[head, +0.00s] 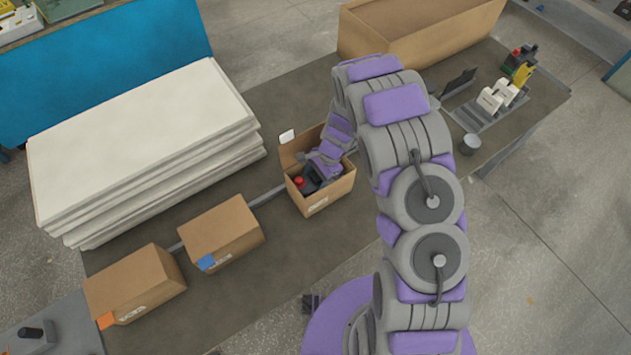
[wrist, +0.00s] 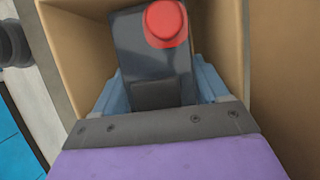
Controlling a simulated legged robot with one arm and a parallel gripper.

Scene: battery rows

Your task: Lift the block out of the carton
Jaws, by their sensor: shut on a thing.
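The open carton (head: 327,199) stands near the middle of the table, with a flap raised at its far left. The block (head: 307,187) is inside it, dark with a red round cap. My gripper (head: 318,183) reaches down into the carton and is shut on the block. In the wrist view the block (wrist: 152,62) sits between the blue fingers of my gripper (wrist: 160,90), its red cap toward the top. The carton walls (wrist: 225,40) rise around it. The block's lower end is hidden, so I cannot tell whether it touches the carton floor.
Two closed cartons, one with a blue label (head: 222,233) and one with an orange label (head: 135,284), stand to the left. A stack of white boards (head: 145,145) lies behind them. A large open box (head: 415,40) is at the back. A metal cup (head: 470,144) stands at right.

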